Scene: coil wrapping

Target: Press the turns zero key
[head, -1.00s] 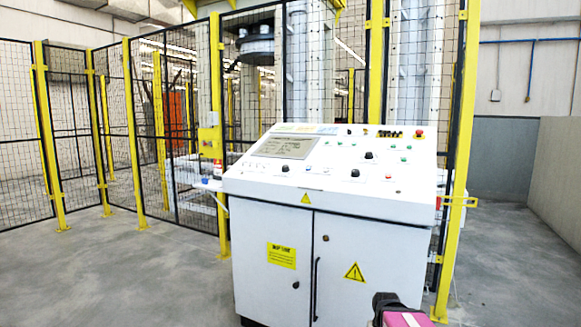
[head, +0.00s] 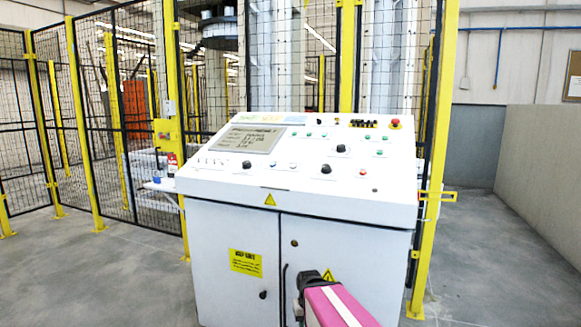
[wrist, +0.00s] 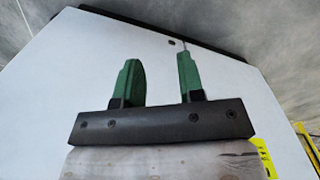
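The white control console (head: 300,199) stands ahead, with a sloped panel of buttons, knobs and a screen (head: 249,139). A row of small keys (head: 212,161) lies below the screen, and light buttons (head: 282,165) sit to their right. The labels are too small to read, so I cannot tell which is the turns zero key. My gripper (wrist: 158,65) has two green fingers spread apart with nothing between them, in front of a white surface in the wrist view. In the head view my pink arm is low, before the cabinet doors and below the panel; the fingers cannot be made out.
A red emergency button (head: 395,123) sits at the panel's upper right. Yellow posts (head: 433,160) and black mesh fencing stand behind and beside the console. A low grey wall (head: 535,150) is at the right. The grey floor (head: 90,280) at the left is clear.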

